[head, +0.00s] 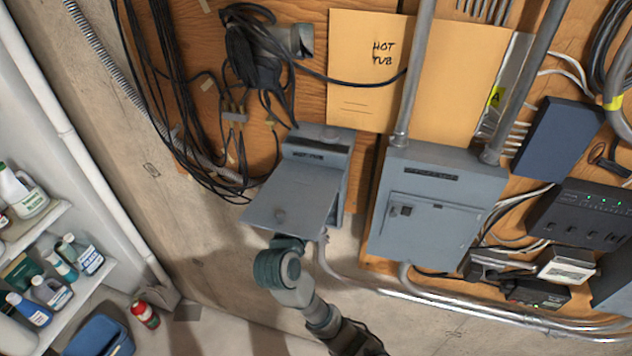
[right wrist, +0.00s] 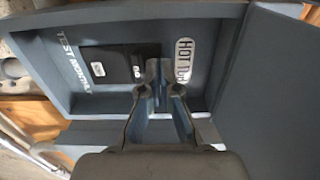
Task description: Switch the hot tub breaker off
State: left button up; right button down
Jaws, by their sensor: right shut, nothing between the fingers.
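The small grey hot tub breaker box (head: 340,165) hangs on the board left of centre in the head view, its cover (head: 293,195) swung open towards me. In the right wrist view, the black breaker (right wrist: 112,60) sits inside the box beside a HOT TUB label (right wrist: 184,62) and lettering that reads TEST MONTHLY. A small marked switch (right wrist: 137,72) is on the breaker's right part. My right gripper (right wrist: 163,75) is shut and empty, fingertips just right of this switch; I cannot tell whether they touch. The cover hides them in the head view. My left gripper is not in view.
A larger grey panel (head: 433,210) with a closed door stands right of the box, with conduits above it. Black cables (head: 185,110) hang at the left. Shelves with bottles (head: 75,255) stand at far left. The open cover (right wrist: 275,95) fills the right wrist view's right side.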

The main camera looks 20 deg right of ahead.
jog(key=p+v, duration=0.1)
jog(key=v, duration=0.5)
jog(key=shift+s, duration=0.15)
jog(key=shift+a, duration=0.1)
dwell(0.5)
